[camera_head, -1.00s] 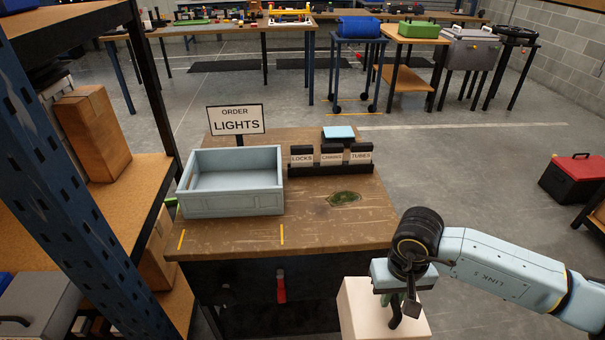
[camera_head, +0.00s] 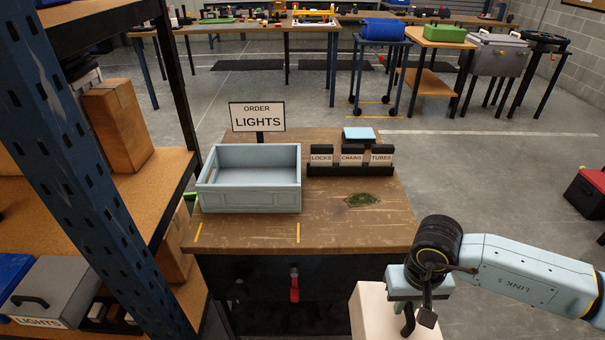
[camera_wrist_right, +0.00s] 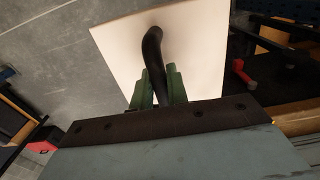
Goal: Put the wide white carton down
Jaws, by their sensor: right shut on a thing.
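The wide white carton (camera_head: 373,311) hangs at the lower right of the head view, in front of the table's right front corner and apart from the table. Its lower part is cut off by the frame edge. My right gripper (camera_head: 408,310) is shut on the carton's black handle. In the right wrist view the carton's pale top (camera_wrist_right: 200,45) and the curved black handle (camera_wrist_right: 153,50) show, with the handle between the green fingers of my right gripper (camera_wrist_right: 160,88). My left gripper is not in view.
The wooden table (camera_head: 330,232) carries a light blue tray (camera_head: 250,199), an "ORDER LIGHTS" sign (camera_head: 257,117) and labelled holders (camera_head: 350,162). Its right front top is clear. A blue-posted shelf (camera_head: 75,150) stands close on the left. Open floor (camera_head: 500,180) lies right.

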